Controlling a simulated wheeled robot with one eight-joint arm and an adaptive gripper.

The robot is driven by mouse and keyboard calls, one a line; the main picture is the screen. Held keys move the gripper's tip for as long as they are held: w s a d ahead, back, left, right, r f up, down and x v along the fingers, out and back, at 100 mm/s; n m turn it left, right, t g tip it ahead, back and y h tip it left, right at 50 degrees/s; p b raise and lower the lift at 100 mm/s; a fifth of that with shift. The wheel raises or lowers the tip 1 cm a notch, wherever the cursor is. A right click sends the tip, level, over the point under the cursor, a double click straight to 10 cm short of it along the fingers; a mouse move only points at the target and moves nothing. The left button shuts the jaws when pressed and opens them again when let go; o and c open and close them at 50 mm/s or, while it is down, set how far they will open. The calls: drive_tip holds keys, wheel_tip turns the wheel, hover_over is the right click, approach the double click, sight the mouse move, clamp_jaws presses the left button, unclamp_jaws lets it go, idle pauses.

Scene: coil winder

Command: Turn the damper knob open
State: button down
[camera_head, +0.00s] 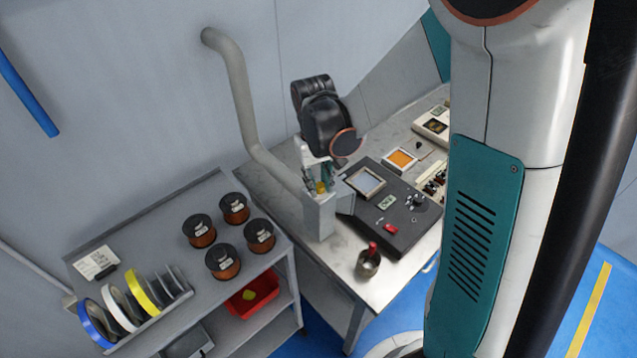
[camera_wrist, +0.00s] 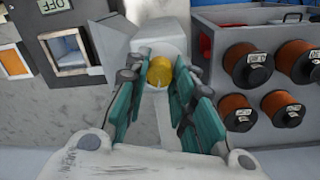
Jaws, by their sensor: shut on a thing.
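The damper knob (camera_wrist: 161,71) is round and yellow, on the end of a grey duct box in the wrist view. In the head view the knob (camera_head: 321,187) shows as a small yellow patch on top of the grey box (camera_head: 319,217), partly covered by my gripper. My gripper (camera_wrist: 160,78) has its two teal-padded fingers on either side of the knob, shut on it. In the head view my gripper (camera_head: 322,179) reaches down to the box from above. The knob's pointer or open mark cannot be made out.
A grey pipe (camera_head: 236,90) runs down the wall to the box. A dark control panel (camera_head: 397,215) and a cup (camera_head: 368,263) stand to the right on the table. Copper wire spools (camera_head: 223,262) and coloured tape rolls sit on the left shelf (camera_head: 178,287).

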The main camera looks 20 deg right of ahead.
sight(317, 184)
drive_tip(key=m, duration=0.3)
drive_tip(key=shift+m+b, duration=0.3)
drive_tip(key=shift+b, duration=0.05)
drive_tip(key=shift+w+m, duration=0.1)
drive_tip(key=shift+m, duration=1.6)
drive_tip(key=c, duration=1.3)
unclamp_jaws()
drive_tip(key=shift+c, duration=0.2)
wheel_tip(317, 184, up, 12)
drive_tip(key=shift+w+a, duration=0.15)
drive_tip(key=shift+b, duration=0.3)
